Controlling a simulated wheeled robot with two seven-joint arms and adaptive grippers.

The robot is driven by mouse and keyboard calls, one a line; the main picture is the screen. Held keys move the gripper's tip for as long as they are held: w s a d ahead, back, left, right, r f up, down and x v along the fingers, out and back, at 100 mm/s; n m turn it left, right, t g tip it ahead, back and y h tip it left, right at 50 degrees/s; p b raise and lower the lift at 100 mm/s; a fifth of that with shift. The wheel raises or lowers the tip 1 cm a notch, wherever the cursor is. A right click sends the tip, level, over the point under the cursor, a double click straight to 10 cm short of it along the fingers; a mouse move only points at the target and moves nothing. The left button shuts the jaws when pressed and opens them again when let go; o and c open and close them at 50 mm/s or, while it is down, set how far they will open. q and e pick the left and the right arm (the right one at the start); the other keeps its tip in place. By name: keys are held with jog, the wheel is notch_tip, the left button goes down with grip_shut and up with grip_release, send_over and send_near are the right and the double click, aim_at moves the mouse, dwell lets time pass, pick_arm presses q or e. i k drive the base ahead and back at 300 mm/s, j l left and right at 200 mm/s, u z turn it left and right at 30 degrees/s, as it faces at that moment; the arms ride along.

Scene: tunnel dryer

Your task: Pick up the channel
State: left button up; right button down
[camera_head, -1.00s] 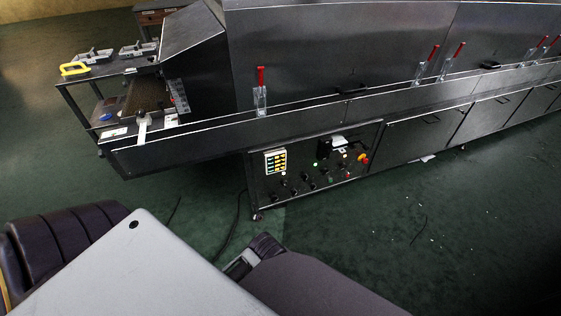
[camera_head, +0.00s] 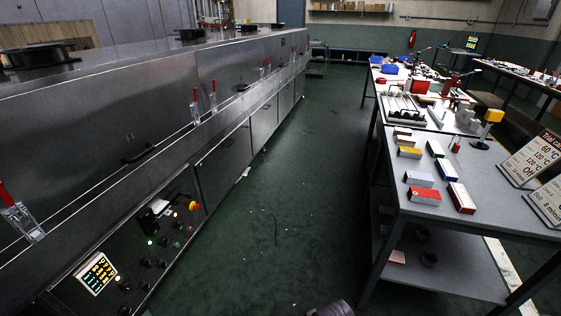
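I cannot single out the channel with certainty. A small, pale, narrow piece (camera_head: 436,117) lies on the workbench at the right, beside a white rack (camera_head: 401,110), but it is too small to identify. Neither of my grippers shows; only a dark rounded piece, likely part of my arm, is at the bottom edge.
The long steel tunnel dryer (camera_head: 130,90) runs along the left, with a control panel (camera_head: 150,240) and red-handled clamps. The grey workbench (camera_head: 480,185) at the right bears several small boxes, a yellow-topped stand (camera_head: 488,128) and sign cards (camera_head: 530,160).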

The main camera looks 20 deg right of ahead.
aim_at(415, 178)
jog(key=l+z, duration=0.1)
jog(key=z, duration=0.7)
jog(key=l+z, duration=0.15)
jog(key=z, duration=0.3)
jog(key=l+z, duration=0.1)
jog(key=z, duration=0.3)
